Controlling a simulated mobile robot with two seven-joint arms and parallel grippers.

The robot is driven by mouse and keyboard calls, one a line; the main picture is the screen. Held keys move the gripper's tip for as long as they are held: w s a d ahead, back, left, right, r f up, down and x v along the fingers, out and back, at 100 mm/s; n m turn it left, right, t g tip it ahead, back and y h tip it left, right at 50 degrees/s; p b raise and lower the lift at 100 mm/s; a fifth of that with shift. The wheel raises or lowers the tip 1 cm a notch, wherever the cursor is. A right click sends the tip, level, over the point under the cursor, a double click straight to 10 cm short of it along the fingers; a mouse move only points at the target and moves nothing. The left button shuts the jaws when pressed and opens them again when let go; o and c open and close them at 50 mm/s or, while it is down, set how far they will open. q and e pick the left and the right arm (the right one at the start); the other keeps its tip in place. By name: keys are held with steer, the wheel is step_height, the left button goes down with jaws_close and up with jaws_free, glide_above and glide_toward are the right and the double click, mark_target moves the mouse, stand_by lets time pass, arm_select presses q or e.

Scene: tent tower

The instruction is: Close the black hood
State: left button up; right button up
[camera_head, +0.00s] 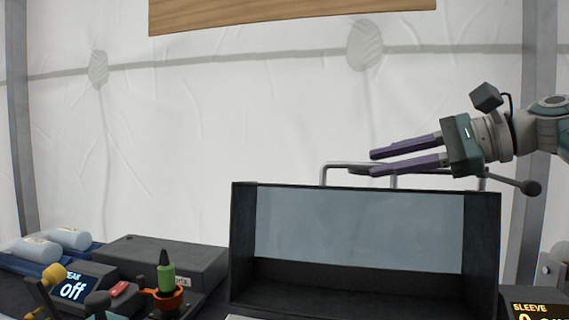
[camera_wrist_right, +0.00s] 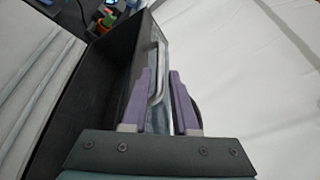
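The black hood (camera_head: 240,245) stands at the centre right with its wide hollow side facing the head camera; a pale pane fills its back. It also shows in the right wrist view (camera_wrist_right: 102,85). A grey metal handle (camera_head: 324,173) rises behind its top edge, and the handle also shows in the right wrist view (camera_wrist_right: 160,65). My right gripper (camera_head: 374,162) reaches in from the right above the hood, near the handle. Its purple fingers are apart; in the wrist view (camera_wrist_right: 158,75) the handle appears between them. Contact cannot be told. My left gripper is not in view.
A "SLEEVE" display (camera_head: 538,311) sits at lower right. A wooden board (camera_head: 290,12) hangs above; white tent wall lies behind.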

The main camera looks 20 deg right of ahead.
mark_target(372, 164)
steer(key=shift+x, duration=1.9)
jaws_close()
